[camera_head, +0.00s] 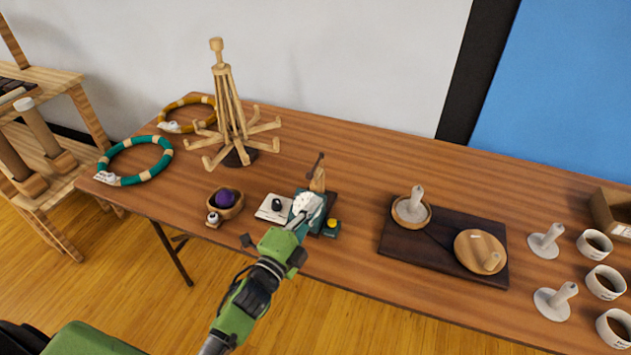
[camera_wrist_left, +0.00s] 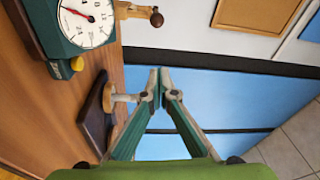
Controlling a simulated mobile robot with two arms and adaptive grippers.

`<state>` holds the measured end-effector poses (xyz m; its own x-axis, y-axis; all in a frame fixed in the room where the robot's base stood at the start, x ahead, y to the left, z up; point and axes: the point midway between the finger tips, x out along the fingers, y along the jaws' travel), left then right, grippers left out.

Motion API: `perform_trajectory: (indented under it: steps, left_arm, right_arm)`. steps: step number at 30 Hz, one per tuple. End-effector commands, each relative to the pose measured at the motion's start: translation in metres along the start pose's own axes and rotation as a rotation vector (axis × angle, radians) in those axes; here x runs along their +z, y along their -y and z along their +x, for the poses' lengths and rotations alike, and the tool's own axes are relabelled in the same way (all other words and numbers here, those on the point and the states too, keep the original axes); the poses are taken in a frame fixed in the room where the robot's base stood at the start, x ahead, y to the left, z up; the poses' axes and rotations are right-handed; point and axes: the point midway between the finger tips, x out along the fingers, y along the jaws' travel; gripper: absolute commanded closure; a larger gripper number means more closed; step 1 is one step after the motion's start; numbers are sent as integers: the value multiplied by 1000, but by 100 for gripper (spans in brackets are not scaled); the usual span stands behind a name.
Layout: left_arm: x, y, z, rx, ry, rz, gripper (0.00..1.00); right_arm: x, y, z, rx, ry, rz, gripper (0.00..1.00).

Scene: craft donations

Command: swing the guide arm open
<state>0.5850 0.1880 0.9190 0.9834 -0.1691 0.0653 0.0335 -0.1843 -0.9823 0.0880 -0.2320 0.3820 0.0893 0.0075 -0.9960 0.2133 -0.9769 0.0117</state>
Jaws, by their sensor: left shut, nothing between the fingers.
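A small teal device (camera_head: 330,205) with a yellow button stands near the table's front edge. In the left wrist view its teal body (camera_wrist_left: 62,45) shows a round white dial with a red needle. A wooden arm with a brown ball knob (camera_wrist_left: 156,19), which looks like the guide arm, sticks out past the dial; its base is cut off by the picture edge. My left gripper (camera_wrist_left: 160,82) is shut and empty, apart from the knob. In the head view it partly covers the device.
Left of the device are a white card (camera_head: 268,213) and a wooden bowl (camera_head: 226,212) with a purple ball. A wooden rack (camera_head: 230,110) and rings stand behind. A dark board (camera_head: 395,241) with wooden pieces lies right, with bare table between.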

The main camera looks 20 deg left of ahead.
Motion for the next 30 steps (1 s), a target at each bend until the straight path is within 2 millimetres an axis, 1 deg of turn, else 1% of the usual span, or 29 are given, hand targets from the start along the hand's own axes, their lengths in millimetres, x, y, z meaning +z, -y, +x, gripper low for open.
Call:
perform_trajectory:
  steps: [7,12,14,15,18,21,25,30]
  left_arm:
    - [-1,4,47,-2,0,-4,100]
    - [-1,3,81,-1,1,-5,100]
    - [0,2,91,0,2,-5,100]
    - [4,2,93,3,3,-3,100]
    - [21,2,84,5,4,-1,100]
    - [30,1,80,4,2,-3,100]
    - [37,0,78,3,2,-4,100]
    - [38,0,77,2,2,-5,100]
  right_arm:
    - [0,-2,-11,2,1,-1,60]
    - [-1,-3,-15,3,0,-1,60]
    - [-1,-4,-17,4,0,-1,60]
    - [-2,-4,-19,4,0,-1,60]
    - [-2,-5,-26,5,0,-1,60]
    - [-3,-7,-29,8,-1,-2,60]
    - [-3,-7,-30,8,-1,-1,60]
    - [-3,-7,-30,7,-1,-1,60]
